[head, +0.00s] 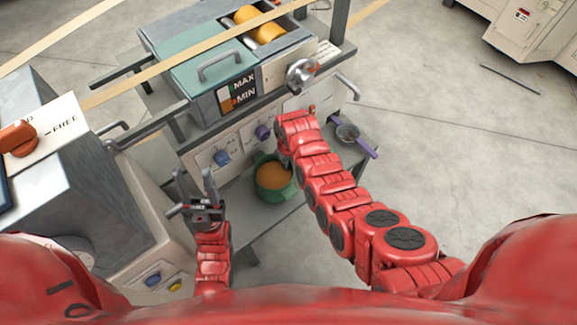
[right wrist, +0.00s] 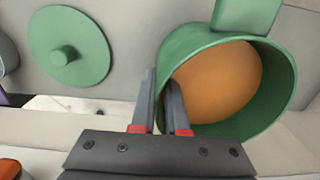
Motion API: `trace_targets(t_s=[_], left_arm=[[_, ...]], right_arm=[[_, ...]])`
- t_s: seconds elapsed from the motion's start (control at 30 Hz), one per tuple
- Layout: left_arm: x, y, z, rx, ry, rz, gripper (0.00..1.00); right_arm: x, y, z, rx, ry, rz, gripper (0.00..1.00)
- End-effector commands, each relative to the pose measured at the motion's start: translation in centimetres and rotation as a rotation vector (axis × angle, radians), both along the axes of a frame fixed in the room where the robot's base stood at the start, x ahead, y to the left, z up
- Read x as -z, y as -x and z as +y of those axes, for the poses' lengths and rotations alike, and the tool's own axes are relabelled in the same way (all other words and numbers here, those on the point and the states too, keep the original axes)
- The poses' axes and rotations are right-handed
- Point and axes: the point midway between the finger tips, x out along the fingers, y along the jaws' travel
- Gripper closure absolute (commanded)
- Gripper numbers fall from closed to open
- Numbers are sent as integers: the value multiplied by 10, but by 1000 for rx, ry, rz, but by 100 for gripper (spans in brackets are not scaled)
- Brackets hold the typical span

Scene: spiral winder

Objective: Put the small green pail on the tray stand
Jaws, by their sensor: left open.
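The small green pail (head: 262,185) has an orange inside or contents and is below the machine's front panel, over the grey shelf (head: 262,217). In the right wrist view its round green rim (right wrist: 288,75) fills the right side. My right gripper (head: 284,163) reaches down to the pail's far right edge. In the right wrist view the right gripper's fingers (right wrist: 162,95) are close together on either side of the pail's wall. I cannot tell whether the pail touches the shelf. My left gripper (head: 196,188) is open and empty, left of the pail. I cannot tell which surface is the tray stand.
A grey and teal machine (head: 215,75) with MAX/MIN labels, a crank and knobs stands behind the pail. A purple-handled pan (head: 347,133) lies at the shelf's right end. A grey cabinet (head: 100,190) stands at left. A green disc (right wrist: 68,48) shows in the right wrist view.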

Motion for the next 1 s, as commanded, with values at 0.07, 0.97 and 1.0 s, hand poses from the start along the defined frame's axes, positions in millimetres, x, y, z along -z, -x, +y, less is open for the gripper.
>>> trace_targets(t_s=[0.07, 0.97, 1.0], left_arm=[[0, 0, 0, 0, 0, 0, 50], [-3, 0, 0, 0, 0, 0, 50], [-3, 0, 0, 0, 0, 0, 50]], right_arm=[[0, 0, 0, 0, 1, 1, 71], [-84, -2, -1, 0, 0, -4, 67], [-90, -1, -1, -1, -1, -3, 67]])
